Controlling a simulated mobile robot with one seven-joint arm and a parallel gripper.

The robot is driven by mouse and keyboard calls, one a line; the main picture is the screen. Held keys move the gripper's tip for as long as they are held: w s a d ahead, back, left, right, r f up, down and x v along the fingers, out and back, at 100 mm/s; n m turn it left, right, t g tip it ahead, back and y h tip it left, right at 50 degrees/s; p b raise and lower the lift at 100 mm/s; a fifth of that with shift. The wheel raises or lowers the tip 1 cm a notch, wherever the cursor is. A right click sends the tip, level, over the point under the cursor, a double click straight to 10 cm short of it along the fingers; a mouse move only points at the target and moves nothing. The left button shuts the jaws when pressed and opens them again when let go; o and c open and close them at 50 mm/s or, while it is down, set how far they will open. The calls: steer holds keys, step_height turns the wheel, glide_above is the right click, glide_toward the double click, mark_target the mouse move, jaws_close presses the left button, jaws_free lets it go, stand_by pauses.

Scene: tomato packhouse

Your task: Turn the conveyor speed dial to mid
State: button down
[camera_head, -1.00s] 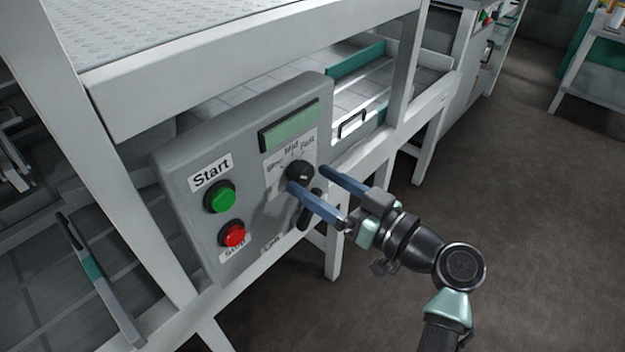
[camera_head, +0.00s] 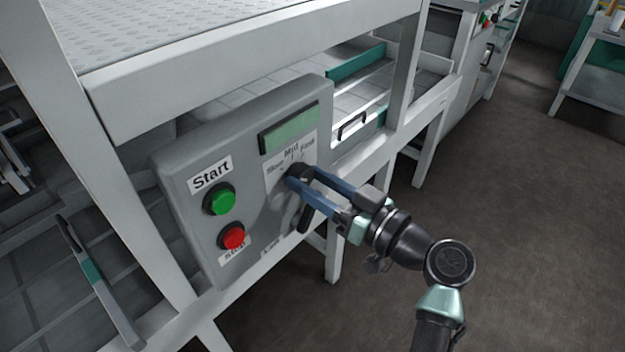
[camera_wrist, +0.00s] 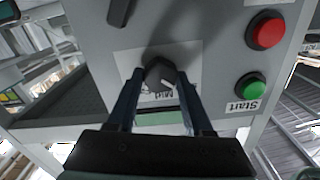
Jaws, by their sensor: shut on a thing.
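The black speed dial (camera_wrist: 161,74) sits on a white label marked Slow, Mid and Fast on the grey control panel (camera_head: 190,240). My gripper (camera_head: 296,174) has its two blue fingers on either side of the dial and is shut on it. In the wrist view my gripper (camera_wrist: 160,88) comes in from the bottom, with a finger at each side of the dial. A light mark shows on the dial there, but I cannot tell exactly which setting it points to. In the head view the fingers partly hide the dial.
The panel also has a green Start button (camera_head: 219,199), a red Stop button (camera_head: 231,237), a green display (camera_head: 290,130) and a black lever (camera_head: 307,218) just below the dial. White frame legs stand around it.

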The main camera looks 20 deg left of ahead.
steer(key=shift+m, duration=0.3)
steer(key=m+p, duration=0.3)
steer(key=m, duration=0.1)
steer(key=shift+r, duration=0.15)
steer(key=m+p, duration=0.3)
steer(key=m, duration=0.2)
steer(key=shift+f, duration=0.2)
stand_by(0.5)
steer(key=shift+c, duration=1.5)
jaws_free()
steer(key=shift+d, duration=0.15)
steer(key=p+v, duration=0.1)
steer(key=v, duration=1.1)
steer(key=shift+d, duration=0.35)
